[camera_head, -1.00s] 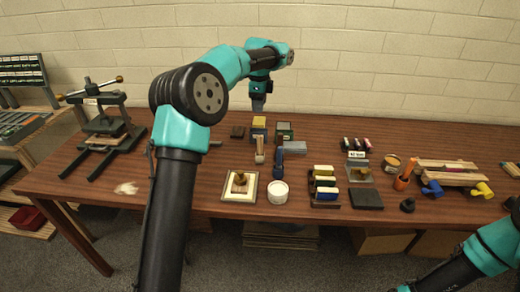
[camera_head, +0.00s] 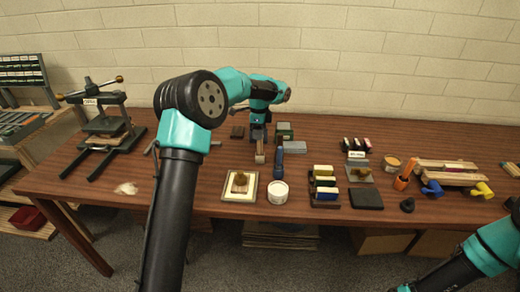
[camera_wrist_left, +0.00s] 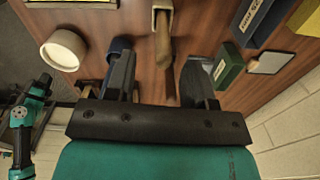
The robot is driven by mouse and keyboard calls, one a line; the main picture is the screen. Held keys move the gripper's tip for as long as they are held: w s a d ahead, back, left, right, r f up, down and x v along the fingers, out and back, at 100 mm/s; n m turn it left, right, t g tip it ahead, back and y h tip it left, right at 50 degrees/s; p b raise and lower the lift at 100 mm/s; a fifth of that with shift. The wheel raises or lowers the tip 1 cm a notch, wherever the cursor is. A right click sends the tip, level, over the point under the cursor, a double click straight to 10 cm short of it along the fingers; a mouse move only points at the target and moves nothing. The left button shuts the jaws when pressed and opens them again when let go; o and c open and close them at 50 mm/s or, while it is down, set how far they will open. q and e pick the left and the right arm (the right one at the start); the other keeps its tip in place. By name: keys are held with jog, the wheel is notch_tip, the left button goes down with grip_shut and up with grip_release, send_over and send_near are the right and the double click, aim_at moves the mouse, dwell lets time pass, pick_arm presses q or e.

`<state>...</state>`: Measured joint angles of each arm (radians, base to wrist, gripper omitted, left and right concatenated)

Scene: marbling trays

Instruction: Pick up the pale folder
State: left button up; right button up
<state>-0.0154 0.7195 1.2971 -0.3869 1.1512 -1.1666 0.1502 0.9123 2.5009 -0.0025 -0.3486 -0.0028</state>
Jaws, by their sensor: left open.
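A slim pale tan piece (camera_head: 260,157), which I take to be the pale folder, stands near the middle of the table in the head view. In the left wrist view a slim brown-tan piece (camera_wrist_left: 163,45) with a pale block-like end lies between the fingers; I cannot tell for certain that it is the folder. My left gripper (camera_head: 259,134) is just behind and above it in the head view. In the wrist view the left gripper (camera_wrist_left: 160,62) is open, with a finger on each side of the piece and gaps between. My right gripper is out of view.
A dark blue tool (camera_head: 279,164) lies close on the right. A white cup (camera_head: 277,191) and a cream-framed tray (camera_head: 239,196) stand in front. Green and grey boxes (camera_head: 285,130) sit behind. A press (camera_head: 105,125) stands at the left; the table between is mostly clear.

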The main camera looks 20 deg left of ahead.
aim_at(260, 149)
pick_arm(q)
jog(key=f, duration=0.5)
jog(key=shift+w, duration=0.2)
jog(key=shift+c, duration=0.2)
grip_shut()
dwell(0.5)
